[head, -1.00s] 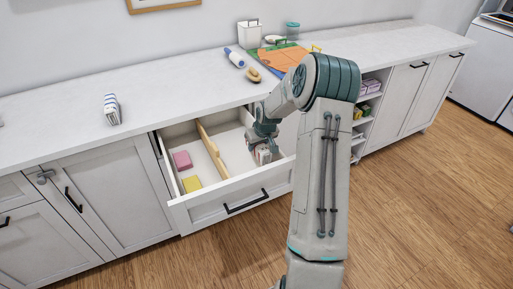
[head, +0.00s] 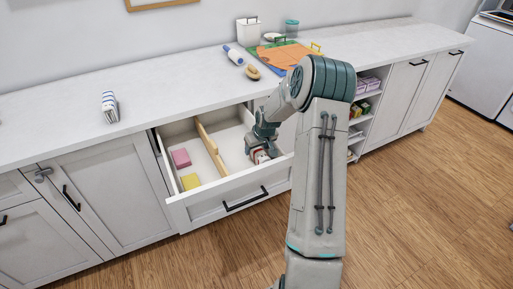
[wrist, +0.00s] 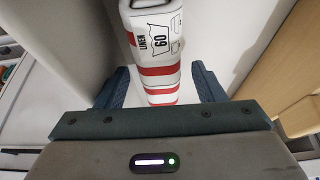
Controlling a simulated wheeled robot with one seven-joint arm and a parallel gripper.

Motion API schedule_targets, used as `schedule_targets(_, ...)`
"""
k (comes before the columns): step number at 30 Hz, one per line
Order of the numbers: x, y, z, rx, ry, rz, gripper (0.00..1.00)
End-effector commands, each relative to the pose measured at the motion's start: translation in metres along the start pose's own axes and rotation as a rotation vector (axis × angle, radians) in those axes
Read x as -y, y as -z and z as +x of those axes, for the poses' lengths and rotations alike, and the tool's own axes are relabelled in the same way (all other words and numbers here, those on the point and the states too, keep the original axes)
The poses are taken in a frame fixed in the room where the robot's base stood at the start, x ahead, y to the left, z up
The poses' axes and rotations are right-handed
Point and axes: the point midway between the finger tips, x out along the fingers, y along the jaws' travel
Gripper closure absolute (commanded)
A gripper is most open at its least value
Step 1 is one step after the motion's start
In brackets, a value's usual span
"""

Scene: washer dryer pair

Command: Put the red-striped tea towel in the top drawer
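The top drawer (head: 224,202) is pulled open below the counter, with a wooden divider down its inside. The red-striped tea towel (head: 260,156) is a white roll with red bands, in the drawer's right compartment. In the wrist view, the towel (wrist: 159,72) shows a "LINEN 60" label. My gripper (head: 262,149) reaches down into that compartment. Its fingers are open on both sides of the towel, with a visible gap at each side. The towel's lower end is hidden by my gripper's body in the wrist view.
A pink block (head: 181,158) and a yellow block (head: 191,182) lie in the left compartment. The wooden divider (head: 211,147) stands close to my gripper. A blue-striped rolled cloth (head: 110,107) stands on the counter (head: 60,115), which is clear around it.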

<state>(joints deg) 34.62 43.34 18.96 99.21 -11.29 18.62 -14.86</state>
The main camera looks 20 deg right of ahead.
Motion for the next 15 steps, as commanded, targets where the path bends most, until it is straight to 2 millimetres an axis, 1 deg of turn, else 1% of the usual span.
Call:
schedule_targets(8,0.0,0.001,-0.002,0.0,0.0,0.0,0.38)
schedule_targets(11,0.0,0.004,-0.008,-0.001,0.0,0.0,0.38)
schedule_targets(15,-0.001,0.006,-0.024,-0.004,-0.002,0.0,0.38)
